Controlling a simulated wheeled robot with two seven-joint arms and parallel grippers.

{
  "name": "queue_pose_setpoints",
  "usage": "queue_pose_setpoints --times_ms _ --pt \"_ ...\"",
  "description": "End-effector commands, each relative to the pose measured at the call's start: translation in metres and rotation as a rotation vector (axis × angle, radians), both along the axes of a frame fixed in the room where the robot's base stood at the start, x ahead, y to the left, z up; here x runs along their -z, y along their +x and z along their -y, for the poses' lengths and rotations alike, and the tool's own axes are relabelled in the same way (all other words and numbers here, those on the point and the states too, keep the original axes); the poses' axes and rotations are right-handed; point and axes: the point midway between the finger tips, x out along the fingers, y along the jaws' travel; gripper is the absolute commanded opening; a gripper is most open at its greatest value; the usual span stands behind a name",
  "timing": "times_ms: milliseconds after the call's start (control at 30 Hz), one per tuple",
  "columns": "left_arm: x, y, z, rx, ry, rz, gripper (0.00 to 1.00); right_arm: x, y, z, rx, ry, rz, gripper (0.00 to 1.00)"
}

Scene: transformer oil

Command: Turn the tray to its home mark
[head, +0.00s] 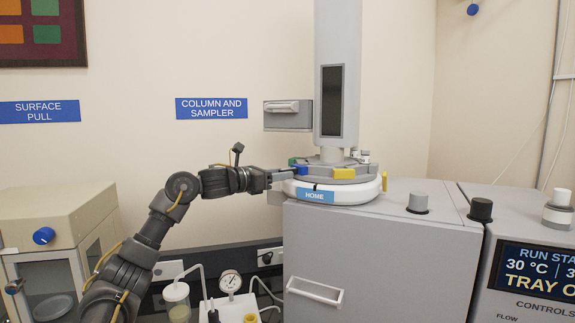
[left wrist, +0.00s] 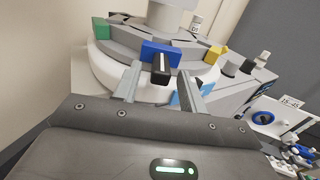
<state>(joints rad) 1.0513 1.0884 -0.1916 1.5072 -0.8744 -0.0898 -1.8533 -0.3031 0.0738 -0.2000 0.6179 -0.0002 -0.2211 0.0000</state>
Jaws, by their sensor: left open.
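The round grey tray (head: 325,173) sits on a white base ring (head: 352,192) on top of the grey instrument. Coloured blocks stand on its rim: blue (head: 301,170), yellow (head: 344,173) and green (head: 293,161). A blue HOME label (head: 314,196) is on the front of the white ring. My left gripper (head: 285,174) reaches in from the left to the tray's rim. In the left wrist view its open fingers (left wrist: 158,88) stand either side of a black tab (left wrist: 161,68) in front of the blue block (left wrist: 160,50). I cannot tell whether they touch it. My right gripper is not seen.
A tall grey sampler tower (head: 338,80) rises over the tray. Grey knobs (head: 418,203) and a control screen (head: 540,272) are to the right. A beige cabinet (head: 60,230) is at the left.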

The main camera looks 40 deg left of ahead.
Motion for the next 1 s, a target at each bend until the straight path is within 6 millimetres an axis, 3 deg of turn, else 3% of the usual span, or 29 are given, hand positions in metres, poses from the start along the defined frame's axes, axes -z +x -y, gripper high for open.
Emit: queue_pose_setpoints --times_ms 33,200,567,900,1000 --pt "-0.005 0.007 0.003 0.001 -0.002 -0.001 0.42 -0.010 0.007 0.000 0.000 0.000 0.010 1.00" --pt "-0.002 0.024 0.007 -0.001 -0.001 0.000 0.42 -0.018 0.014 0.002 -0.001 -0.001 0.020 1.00" --pt "0.001 0.029 0.008 -0.002 0.001 0.000 0.42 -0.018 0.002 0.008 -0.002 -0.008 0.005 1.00" --pt "0.000 0.028 0.007 -0.002 0.001 0.000 0.00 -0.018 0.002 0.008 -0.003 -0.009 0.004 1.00" --pt "0.000 0.028 0.007 -0.002 0.001 0.000 0.00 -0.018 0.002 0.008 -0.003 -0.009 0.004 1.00"
